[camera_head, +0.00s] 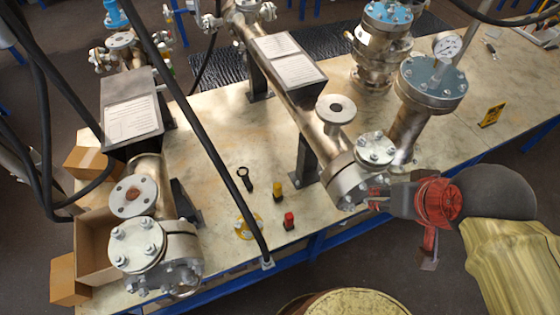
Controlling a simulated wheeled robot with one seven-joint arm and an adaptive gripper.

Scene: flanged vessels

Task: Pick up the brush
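Nothing in view is plainly a brush. A small dark tool with a rounded head (245,178) lies on the tabletop left of the middle, and its type is too small to be sure of. Another small dark item (490,47) lies at the far right of the table. My gripper (373,198) reaches in from the right on my yellow, dark grey and red arm. Its small red fingers appear apart, in front of a flanged pipe end, with nothing visible held. I cannot tell whether they touch the flange.
A yellow-and-black item (278,191), a red-topped item (289,221) and a yellow ring (247,227) lie near the dark tool. Flanged pipes (360,178) and a left vessel (140,244) flank them. A black hose (208,142) crosses the view. Cardboard boxes (98,245) stand at left.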

